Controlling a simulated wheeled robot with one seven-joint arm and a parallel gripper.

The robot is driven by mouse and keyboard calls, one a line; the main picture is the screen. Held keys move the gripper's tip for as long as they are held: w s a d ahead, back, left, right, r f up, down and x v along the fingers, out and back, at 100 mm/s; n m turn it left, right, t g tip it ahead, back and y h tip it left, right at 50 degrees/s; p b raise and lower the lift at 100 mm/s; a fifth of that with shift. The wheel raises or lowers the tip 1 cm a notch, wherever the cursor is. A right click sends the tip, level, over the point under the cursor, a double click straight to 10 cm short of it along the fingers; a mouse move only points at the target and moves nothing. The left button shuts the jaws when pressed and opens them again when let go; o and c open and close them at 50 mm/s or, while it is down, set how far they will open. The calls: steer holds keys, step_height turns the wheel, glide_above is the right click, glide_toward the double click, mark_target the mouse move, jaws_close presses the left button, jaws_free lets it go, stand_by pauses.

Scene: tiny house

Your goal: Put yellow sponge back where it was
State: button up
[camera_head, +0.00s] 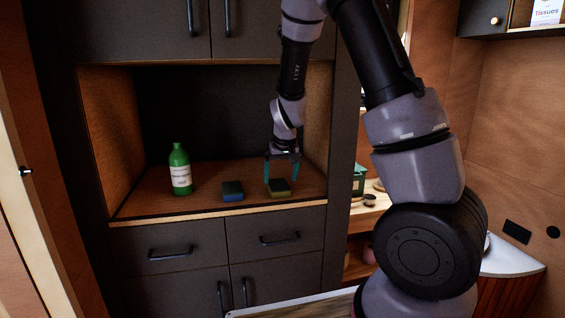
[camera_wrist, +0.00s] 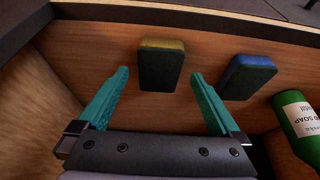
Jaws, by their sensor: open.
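The yellow sponge (camera_head: 279,188) has a dark top and a yellow side. It lies on the wooden shelf of the cabinet niche, right of a blue sponge (camera_head: 233,191). My gripper (camera_head: 281,176) points down just above and around the yellow sponge in the head view. In the wrist view, the yellow sponge (camera_wrist: 161,64) lies ahead of and between the open teal fingers (camera_wrist: 160,78), with space on both sides. Nothing is held. The blue sponge (camera_wrist: 247,77) lies to its right in the wrist view.
A green soap bottle (camera_head: 180,170) stands left of the sponges on the shelf (camera_head: 145,203); it shows at the right edge of the wrist view (camera_wrist: 300,125). The niche's side walls are close by. Drawers (camera_head: 278,240) lie below. The shelf's left front is clear.

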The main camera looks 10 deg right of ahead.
steer(key=s+d+r+m+t+y, duration=0.1)
steer(key=s+d+r, duration=0.1)
steer(key=s+r, duration=0.7)
steer(key=s+d+r+m+y, duration=0.25)
steer(key=s+r, duration=0.45)
steer(key=r, duration=0.4)
steer(key=s+r+t+h, duration=0.1)
steer(key=s+r, duration=0.3)
steer(key=s, duration=0.6)
steer(key=shift+s+d+r+m+t, duration=0.2)
steer(key=shift+d+r+m+t, duration=0.15)
steer(key=shift+t, duration=0.05)
steer(key=shift+h, duration=0.25)
